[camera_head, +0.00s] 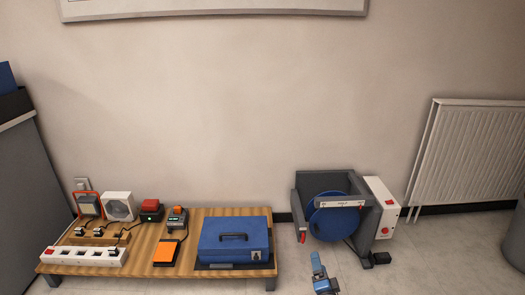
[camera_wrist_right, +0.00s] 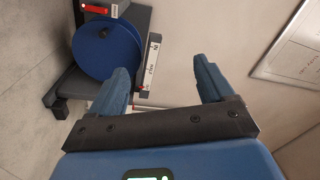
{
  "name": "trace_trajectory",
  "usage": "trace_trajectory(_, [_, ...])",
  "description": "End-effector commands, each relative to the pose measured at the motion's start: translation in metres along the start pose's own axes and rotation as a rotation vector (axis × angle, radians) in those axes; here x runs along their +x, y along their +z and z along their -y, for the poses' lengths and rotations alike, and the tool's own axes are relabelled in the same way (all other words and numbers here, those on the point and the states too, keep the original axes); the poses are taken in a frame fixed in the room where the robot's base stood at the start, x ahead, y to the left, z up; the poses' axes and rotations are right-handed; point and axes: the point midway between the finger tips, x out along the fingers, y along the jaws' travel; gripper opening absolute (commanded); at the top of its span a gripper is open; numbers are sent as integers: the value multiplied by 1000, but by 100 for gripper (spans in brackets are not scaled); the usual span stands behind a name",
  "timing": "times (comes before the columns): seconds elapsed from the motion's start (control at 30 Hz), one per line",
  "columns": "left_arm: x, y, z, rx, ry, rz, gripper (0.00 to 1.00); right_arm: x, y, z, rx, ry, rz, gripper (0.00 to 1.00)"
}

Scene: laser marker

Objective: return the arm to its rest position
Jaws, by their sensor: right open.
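My right gripper (camera_head: 318,262) shows at the bottom of the head view, right of centre, in front of the grey machine with the blue disc (camera_head: 328,222). In the right wrist view my right gripper (camera_wrist_right: 162,72) has its two blue fingers spread apart with nothing between them. The blue disc (camera_wrist_right: 106,48) shows there at the upper left, beyond the fingers and apart from them. Most of my right arm is hidden below the head view's lower edge. My left gripper is in neither view.
A low wooden table (camera_head: 190,238) on the left bears a blue case (camera_head: 234,240), an orange pad (camera_head: 166,252), a power strip (camera_head: 83,256) and small devices. A white control box (camera_head: 383,208) is on the machine's right side. A radiator (camera_head: 470,150) hangs on the right wall.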

Motion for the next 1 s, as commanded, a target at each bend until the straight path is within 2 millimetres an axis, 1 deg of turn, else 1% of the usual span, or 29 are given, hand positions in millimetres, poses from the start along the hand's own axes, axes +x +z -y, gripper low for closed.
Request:
trace_trajectory(0.07, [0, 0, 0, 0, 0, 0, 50, -5, -5, 11, -88, -22, -11, 81])
trace_trajectory(0.17, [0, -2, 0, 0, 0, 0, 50, -18, -12, 25, -222, -48, -28, 81])
trace_trajectory(0.27, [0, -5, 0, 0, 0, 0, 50, -44, -19, 39, -381, -67, -48, 81])
trace_trajectory(0.37, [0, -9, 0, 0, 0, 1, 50, -82, -27, 53, -557, -76, -67, 81])
trace_trajectory(0.4, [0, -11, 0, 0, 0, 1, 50, -98, -30, 59, -626, -77, -75, 81])
trace_trajectory(0.47, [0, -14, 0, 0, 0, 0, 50, -125, -35, 69, -722, -77, -85, 81])
trace_trajectory(0.5, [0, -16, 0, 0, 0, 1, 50, -142, -39, 76, -782, -75, -90, 81])
trace_trajectory(0.57, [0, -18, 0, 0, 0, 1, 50, -169, -44, 86, -864, -71, -95, 81])
trace_trajectory(0.6, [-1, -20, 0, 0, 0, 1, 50, -186, -48, 93, -914, -67, -97, 81])
trace_trajectory(0.67, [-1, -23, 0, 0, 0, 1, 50, -212, -54, 105, -982, -61, -99, 81])
trace_trajectory(0.7, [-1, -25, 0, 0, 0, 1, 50, -228, -58, 113, -1023, -56, -99, 81])
trace_trajectory(0.77, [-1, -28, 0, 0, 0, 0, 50, -253, -63, 125, -1075, -47, -95, 81])
trace_trajectory(0.8, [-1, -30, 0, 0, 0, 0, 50, -268, -67, 134, -1105, -41, -92, 81])
trace_trajectory(0.9, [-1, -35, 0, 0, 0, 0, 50, -303, -76, 153, -1154, -24, -77, 81])
trace_trajectory(1.0, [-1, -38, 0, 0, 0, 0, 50, -330, -83, 167, -1166, -7, -58, 81])
